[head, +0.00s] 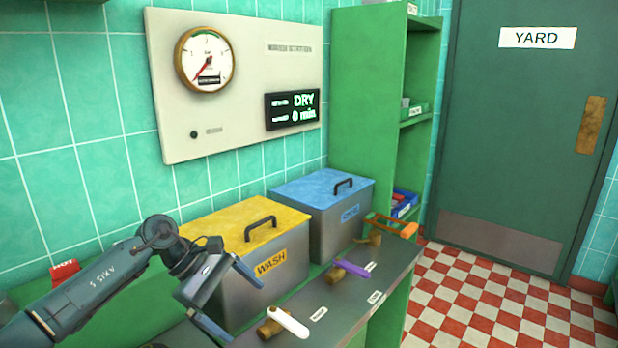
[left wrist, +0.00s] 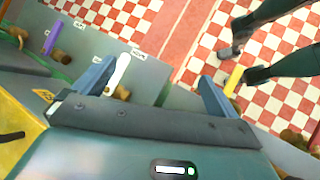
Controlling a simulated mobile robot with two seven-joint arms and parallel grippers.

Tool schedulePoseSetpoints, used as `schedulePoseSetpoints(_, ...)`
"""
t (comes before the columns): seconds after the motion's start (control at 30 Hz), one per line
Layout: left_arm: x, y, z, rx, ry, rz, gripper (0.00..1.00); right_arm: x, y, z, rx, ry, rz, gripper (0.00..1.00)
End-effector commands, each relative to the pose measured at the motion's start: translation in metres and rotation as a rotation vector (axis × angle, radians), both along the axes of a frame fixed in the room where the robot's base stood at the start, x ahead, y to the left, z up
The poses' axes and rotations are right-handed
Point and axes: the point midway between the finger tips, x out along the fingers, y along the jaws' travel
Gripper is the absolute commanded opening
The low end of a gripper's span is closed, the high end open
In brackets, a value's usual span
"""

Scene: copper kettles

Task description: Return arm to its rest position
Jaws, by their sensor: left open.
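My left gripper (head: 245,313) is open and empty at the front left, in front of the box marked WASH (head: 228,292). In the left wrist view its two fingers (left wrist: 157,85) are spread wide. My right gripper is not in view.
A blue-lidded box (head: 335,225) stands behind the yellow-lidded one. A wall panel reads DRY 0 min. Dark leg-like shapes (left wrist: 265,45) show over the checkered floor.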

Motion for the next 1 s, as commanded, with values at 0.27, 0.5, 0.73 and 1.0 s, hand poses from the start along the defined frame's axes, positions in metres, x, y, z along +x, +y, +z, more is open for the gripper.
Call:
schedulePoseSetpoints(0.27, -0.069, -0.125, -0.012, -0.767, 0.665, 0.448, 0.97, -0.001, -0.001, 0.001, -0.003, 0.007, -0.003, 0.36)
schedulePoseSetpoints(0.5, -0.086, -0.111, -0.024, -1.301, 1.497, 0.941, 0.97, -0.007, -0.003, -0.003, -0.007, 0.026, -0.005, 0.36)
schedulePoseSetpoints(0.73, -0.127, -0.045, -0.106, 1.579, -2.198, -1.323, 0.97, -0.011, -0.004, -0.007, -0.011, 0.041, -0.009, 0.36)
schedulePoseSetpoints(1.0, -0.226, 0.002, -0.195, 1.022, -1.576, -0.923, 0.97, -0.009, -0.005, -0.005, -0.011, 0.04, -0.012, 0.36)
